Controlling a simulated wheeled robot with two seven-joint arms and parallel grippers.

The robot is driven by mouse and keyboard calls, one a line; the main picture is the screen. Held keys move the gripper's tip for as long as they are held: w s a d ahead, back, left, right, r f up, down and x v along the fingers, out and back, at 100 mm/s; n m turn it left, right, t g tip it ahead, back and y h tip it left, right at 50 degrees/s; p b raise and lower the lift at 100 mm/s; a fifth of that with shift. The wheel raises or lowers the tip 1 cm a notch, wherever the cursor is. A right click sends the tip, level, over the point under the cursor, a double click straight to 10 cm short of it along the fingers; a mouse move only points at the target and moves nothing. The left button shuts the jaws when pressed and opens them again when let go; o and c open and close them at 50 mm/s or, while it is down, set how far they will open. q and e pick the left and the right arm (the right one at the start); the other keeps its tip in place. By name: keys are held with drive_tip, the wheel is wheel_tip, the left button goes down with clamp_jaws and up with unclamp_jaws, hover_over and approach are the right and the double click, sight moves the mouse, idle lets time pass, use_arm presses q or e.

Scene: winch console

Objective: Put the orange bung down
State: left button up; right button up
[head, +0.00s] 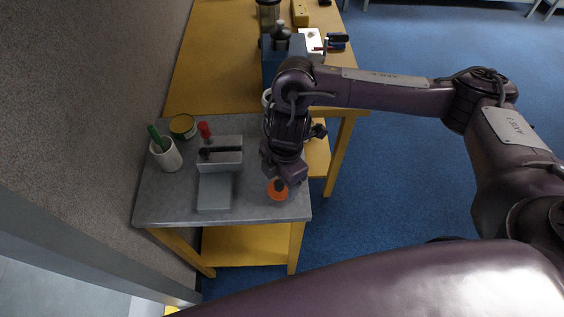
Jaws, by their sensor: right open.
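The orange bung (278,191) is at the right front part of the grey tabletop (258,213), directly below my right gripper (281,182). The bung has a dark part on top, close between the fingertips. My right gripper points down and is open around or just above that part; I cannot tell if a finger touches it. The bung looks upright and appears to rest on or in something on the table; its base is too small to make out. My left gripper is not in view.
A grey box with a black handle (220,153) stands left of my gripper. A white cup with a green item (166,155), a tin (183,126) and a red-topped object (204,130) are further left. A blue machine (283,55) stands behind.

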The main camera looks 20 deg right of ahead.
wheel_tip(320, 180, up, 11)
drive_tip(key=d+p, duration=0.1)
drive_tip(key=p, duration=0.1)
drive_tip(key=shift+w+f, duration=0.15)
drive_tip(key=shift+d+f, duration=0.1)
idle(0.4)
